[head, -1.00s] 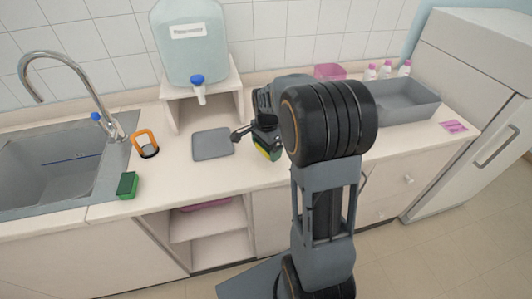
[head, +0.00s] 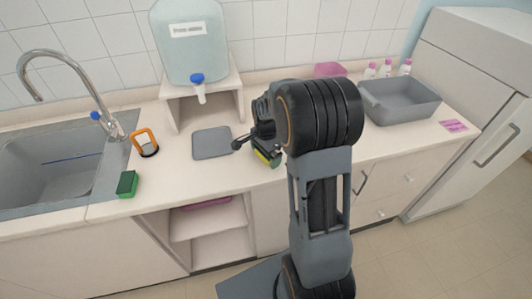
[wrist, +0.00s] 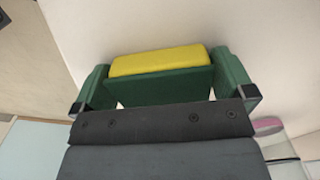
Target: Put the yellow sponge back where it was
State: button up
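The yellow sponge (wrist: 160,60), with a dark green side, spans the space between the two green fingers of my gripper (wrist: 165,85) in the wrist view. The fingers press on its two ends. In the head view the yellow sponge (head: 263,156) shows as a small strip under my gripper (head: 268,150), partly hidden by my arm. It is over the counter near the front edge, right of the grey mat. I cannot tell whether it touches the counter.
A green sponge (head: 127,184) stands by the sink (head: 50,165). An orange-framed holder (head: 145,143) and the grey mat (head: 212,143) lie on the counter (head: 175,185). A water tank (head: 190,40) is behind. A grey bin (head: 402,100) and several bottles are right.

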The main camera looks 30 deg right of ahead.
notch_tip(320, 180, up, 12)
jog(key=f, duration=0.1)
jog(key=s+a+n+t, duration=0.2)
jog(key=s+a+n, duration=0.2)
jog(key=s+n, duration=0.4)
jog(key=s+a+n+t, duration=0.1)
jog(key=s+a+n, duration=0.4)
jog(key=s+n, duration=0.3)
jog(key=shift+a+r+t, duration=0.2)
jog(key=shift+r+t, duration=0.2)
jog(key=shift+c, duration=0.2)
dwell(0.6)
